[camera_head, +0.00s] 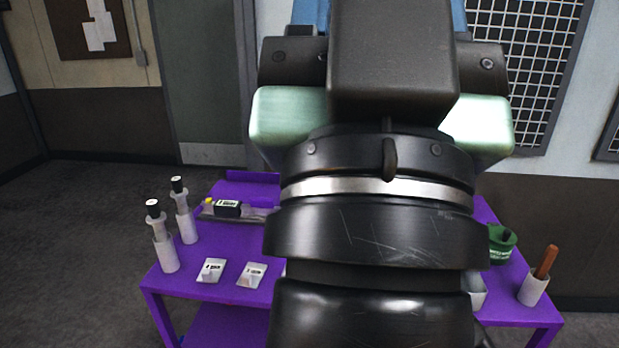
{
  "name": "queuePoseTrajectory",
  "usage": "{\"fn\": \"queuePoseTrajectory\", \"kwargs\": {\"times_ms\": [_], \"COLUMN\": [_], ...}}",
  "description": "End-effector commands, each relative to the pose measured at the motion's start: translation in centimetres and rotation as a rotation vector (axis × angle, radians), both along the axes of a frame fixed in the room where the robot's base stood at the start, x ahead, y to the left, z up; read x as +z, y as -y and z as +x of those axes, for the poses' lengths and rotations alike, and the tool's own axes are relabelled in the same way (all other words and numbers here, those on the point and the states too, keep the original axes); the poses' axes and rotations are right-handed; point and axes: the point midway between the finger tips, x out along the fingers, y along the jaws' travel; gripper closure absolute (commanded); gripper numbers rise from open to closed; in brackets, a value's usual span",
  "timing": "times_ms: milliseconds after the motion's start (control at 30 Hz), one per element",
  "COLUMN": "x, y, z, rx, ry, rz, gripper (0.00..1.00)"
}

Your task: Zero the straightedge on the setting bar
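My own arm fills the middle of the head view and hides the centre of the purple table (180,283). My gripper's fingers do not show. A grey, flat, bar-like piece (262,213) lies at the table's back left, its right part running behind my arm. On it sits a black block (228,208) with a white label, and a small yellow part (209,202) is at its left end. I cannot tell whether this is the straightedge or the setting bar. No other piece that I can name as either one shows.
Two white bottles with black caps, a front one (165,253) and a rear one (187,224), stand at the left. Two small labelled cards (211,271) (252,275) lie at the front. A green pot (500,245) and a white cup (533,290) holding a brown handle stand at the right.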

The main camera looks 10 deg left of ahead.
Motion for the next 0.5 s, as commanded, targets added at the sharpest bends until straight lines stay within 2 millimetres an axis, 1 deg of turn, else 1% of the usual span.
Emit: {"fn": "queuePoseTrajectory", "kwargs": {"times_ms": [33, 233, 267, 500], "x": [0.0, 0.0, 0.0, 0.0], "y": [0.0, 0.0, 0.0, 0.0], "z": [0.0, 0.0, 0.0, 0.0], "rx": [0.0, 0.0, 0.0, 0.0], "ry": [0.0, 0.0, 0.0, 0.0], "rz": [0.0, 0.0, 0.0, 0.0], "gripper": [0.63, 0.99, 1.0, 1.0]}}
